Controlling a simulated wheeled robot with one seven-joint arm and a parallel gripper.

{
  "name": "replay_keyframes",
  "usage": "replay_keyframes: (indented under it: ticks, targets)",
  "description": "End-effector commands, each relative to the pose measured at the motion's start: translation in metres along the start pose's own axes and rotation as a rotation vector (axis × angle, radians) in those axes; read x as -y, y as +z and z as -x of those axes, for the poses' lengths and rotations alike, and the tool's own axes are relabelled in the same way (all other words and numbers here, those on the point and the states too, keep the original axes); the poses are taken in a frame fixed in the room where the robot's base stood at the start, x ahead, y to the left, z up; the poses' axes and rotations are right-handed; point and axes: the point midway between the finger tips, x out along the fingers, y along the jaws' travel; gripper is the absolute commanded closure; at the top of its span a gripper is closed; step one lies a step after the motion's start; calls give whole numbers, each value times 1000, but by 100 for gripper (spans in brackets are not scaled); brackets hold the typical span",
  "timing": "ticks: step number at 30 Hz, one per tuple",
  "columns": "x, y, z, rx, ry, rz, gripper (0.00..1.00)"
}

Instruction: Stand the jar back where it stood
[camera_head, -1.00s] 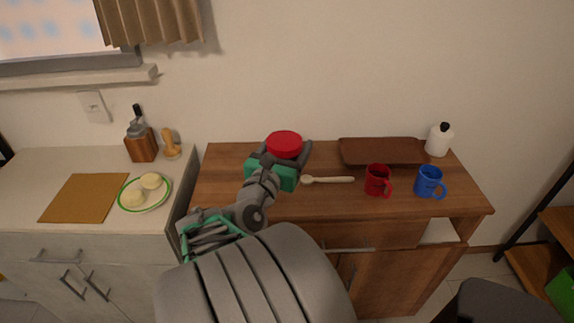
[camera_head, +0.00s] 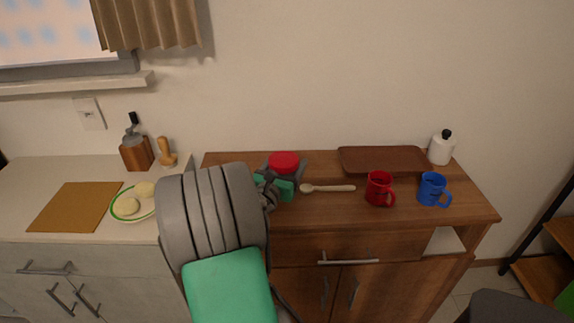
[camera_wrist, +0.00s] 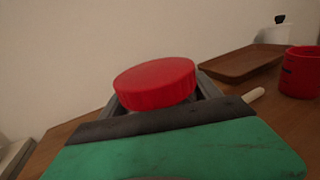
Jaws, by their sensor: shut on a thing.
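The jar shows only its red ribbed lid (camera_head: 284,163) at the left part of the brown sideboard top (camera_head: 330,207); the lid also fills the middle of the wrist view (camera_wrist: 155,84). My gripper (camera_head: 285,173) is shut on the jar, its dark fingers on both sides below the lid. The jar's body is hidden behind my green and black hand. The jar looks about upright and low over the sideboard. I cannot tell whether its base touches the wood.
A wooden spoon (camera_head: 328,188) lies just right of my gripper. A red mug (camera_head: 379,188), a blue mug (camera_head: 432,188), a brown tray (camera_head: 381,160) and a white bottle (camera_head: 441,148) stand farther right. A counter at left holds a plate (camera_head: 122,214), a board (camera_head: 68,207) and a grinder (camera_head: 165,154).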

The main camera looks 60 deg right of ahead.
Motion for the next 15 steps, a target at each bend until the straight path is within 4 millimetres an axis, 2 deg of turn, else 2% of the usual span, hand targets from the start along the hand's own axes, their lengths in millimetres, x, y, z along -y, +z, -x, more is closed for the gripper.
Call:
replay_keyframes:
  ticks: [5, 6, 13, 15]
  targets:
    - [0, -3, 0, 2, 1, 0, 100]
    - [0, -4, 0, -1, 0, 0, 25]
    - [0, -4, 0, -1, 0, 0, 6]
    - [0, -4, 0, -1, 0, 0, 6]
